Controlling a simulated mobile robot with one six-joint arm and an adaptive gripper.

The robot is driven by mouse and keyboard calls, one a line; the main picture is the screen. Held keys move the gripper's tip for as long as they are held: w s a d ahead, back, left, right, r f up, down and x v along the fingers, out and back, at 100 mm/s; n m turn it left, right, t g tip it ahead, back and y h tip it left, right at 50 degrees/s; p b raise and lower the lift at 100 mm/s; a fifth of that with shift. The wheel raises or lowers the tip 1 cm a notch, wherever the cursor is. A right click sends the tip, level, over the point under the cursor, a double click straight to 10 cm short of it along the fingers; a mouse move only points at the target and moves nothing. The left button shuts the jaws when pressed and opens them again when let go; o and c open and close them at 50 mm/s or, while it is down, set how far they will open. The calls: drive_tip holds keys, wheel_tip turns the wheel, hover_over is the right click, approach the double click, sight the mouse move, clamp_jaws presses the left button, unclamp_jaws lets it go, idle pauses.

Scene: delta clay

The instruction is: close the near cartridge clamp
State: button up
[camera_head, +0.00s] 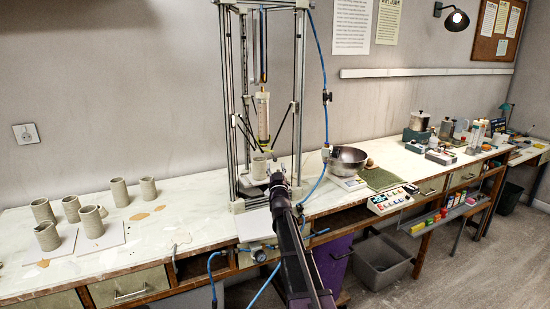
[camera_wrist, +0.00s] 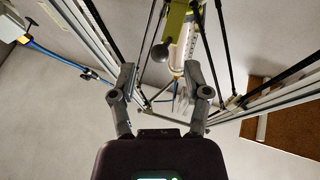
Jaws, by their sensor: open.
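The clay cartridge (camera_head: 263,115) hangs upright inside the delta printer frame, a pale tube with a yellow end. In the wrist view it appears at the top as a white tube (camera_wrist: 186,50) with a yellow-green fitting (camera_wrist: 176,25). A dark round knob (camera_wrist: 160,53), apparently part of the clamp, sits left of the tube. Whether the clamp is open or closed cannot be told. My gripper (camera_wrist: 160,78) is open and empty, its fingers spread below the knob and apart from it. In the head view my gripper (camera_head: 277,181) is low at the printer's front.
Printer posts (camera_head: 298,95) and thin black rods (camera_wrist: 202,45) surround the cartridge. A clay cylinder (camera_head: 259,167) stands inside the frame. A metal bowl (camera_head: 347,160) and control panel (camera_head: 392,199) are to the right. Several clay cups (camera_head: 120,192) stand on the left counter.

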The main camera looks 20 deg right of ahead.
sight(275, 160)
drive_tip(key=shift+p+x, duration=0.6)
drive_tip(key=shift+x, duration=1.5)
clamp_jaws()
drive_tip(key=shift+a, duration=0.1)
